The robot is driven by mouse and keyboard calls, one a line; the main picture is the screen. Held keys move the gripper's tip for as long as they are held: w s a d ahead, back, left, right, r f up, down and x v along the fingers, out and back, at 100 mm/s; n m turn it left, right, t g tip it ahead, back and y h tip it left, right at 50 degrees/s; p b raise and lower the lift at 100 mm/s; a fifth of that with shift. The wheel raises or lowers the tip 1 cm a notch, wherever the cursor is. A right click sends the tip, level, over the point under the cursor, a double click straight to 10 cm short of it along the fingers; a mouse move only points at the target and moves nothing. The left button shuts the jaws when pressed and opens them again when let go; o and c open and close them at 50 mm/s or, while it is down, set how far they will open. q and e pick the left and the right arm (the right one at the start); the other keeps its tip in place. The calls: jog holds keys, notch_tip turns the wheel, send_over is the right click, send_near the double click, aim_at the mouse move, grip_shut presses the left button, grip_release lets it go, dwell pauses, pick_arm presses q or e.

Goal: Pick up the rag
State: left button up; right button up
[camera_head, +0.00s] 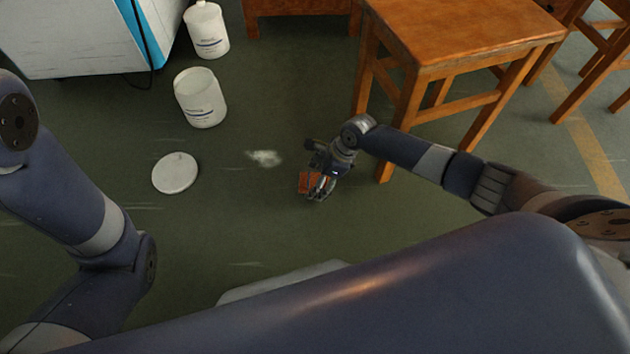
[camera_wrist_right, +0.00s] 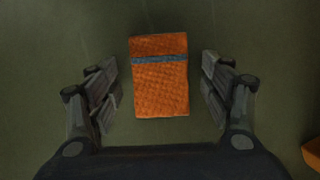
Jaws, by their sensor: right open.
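The rag is an orange, textured, rectangular cloth with a blue-grey stripe, and it shows whole in the right wrist view (camera_wrist_right: 160,85). In the head view the rag (camera_head: 306,183) is partly hidden by my right gripper (camera_head: 318,190). My right gripper is open, with one finger on each side of the rag in the right wrist view (camera_wrist_right: 160,88). Gaps show between both fingers and the rag. The rag appears to lie flat on the green floor. My left arm shows at the left of the head view, but its gripper is out of the picture.
A wooden stool (camera_head: 460,35) stands close beside my right arm. A white bucket (camera_head: 200,98), a white bottle (camera_head: 206,30) and a round white lid (camera_head: 175,173) are on the floor to the left. A pale patch (camera_head: 264,158) lies left of my right gripper.

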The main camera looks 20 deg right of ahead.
jog(key=shift+f, duration=0.15)
jog(key=shift+c, duration=0.3)
jog(key=c, duration=1)
jog(key=shift+s, duration=0.1)
